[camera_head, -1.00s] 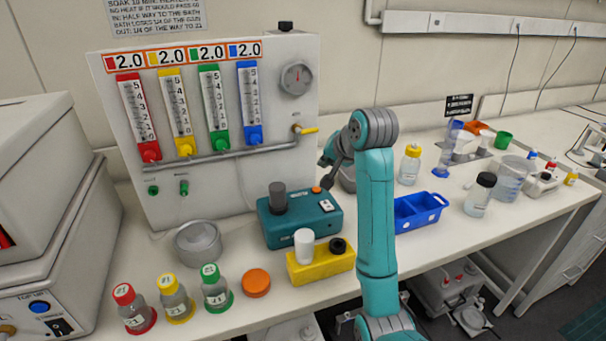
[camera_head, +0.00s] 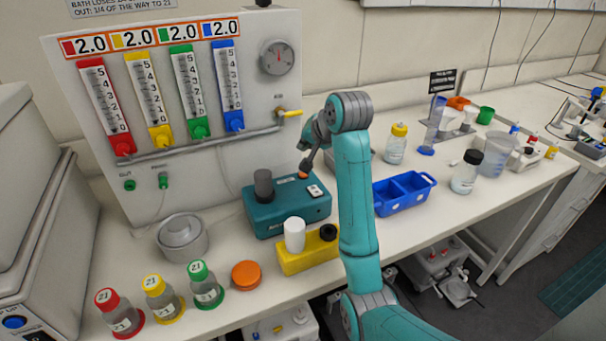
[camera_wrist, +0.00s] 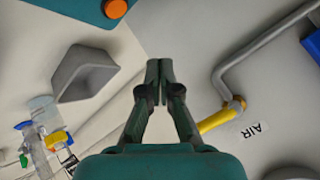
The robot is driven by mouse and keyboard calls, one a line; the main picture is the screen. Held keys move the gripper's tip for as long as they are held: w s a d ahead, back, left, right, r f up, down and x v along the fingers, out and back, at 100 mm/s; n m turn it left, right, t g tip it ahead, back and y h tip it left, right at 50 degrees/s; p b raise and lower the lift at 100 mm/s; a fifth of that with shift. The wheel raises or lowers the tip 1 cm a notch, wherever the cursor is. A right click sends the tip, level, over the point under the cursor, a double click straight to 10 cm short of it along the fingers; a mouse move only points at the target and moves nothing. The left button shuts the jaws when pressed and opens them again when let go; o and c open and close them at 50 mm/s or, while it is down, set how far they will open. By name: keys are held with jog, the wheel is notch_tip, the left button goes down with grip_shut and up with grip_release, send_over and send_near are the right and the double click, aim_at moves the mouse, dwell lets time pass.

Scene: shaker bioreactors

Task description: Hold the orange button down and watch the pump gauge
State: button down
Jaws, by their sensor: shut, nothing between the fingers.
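The teal pump box (camera_head: 285,214) stands on the bench with a dark grey cylinder on its top. Its orange button (camera_head: 303,175) is at the back right of the top; it also shows at the top edge of the wrist view (camera_wrist: 115,8). My gripper (camera_wrist: 158,68) is shut and empty. In the wrist view its fingertips are apart from the button. In the head view my gripper (camera_head: 306,166) is seen close by the button; the exact gap is unclear. The round gauge (camera_head: 277,57) sits high on the grey panel; its needle points roughly upward, its figures too small to read.
A yellow valve handle (camera_wrist: 214,120) on the panel pipe is close to my gripper. A grey vessel (camera_wrist: 85,75) stands behind my arm. A yellow block (camera_head: 305,255) is before the pump, a blue tray (camera_head: 418,190) to its right. Capped bottles (camera_head: 205,290) stand front left.

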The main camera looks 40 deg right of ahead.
aim_at(305, 175)
jog(key=shift+f, duration=3.1)
jog(key=shift+f, duration=0.1)
jog(key=shift+f, duration=0.25)
jog(key=shift+f, duration=0.5)
jog(key=shift+r, duration=0.1)
dwell(0.6)
jog(key=shift+r, duration=0.8)
jog(key=shift+r, duration=0.1)
jog(key=shift+r, duration=2.4)
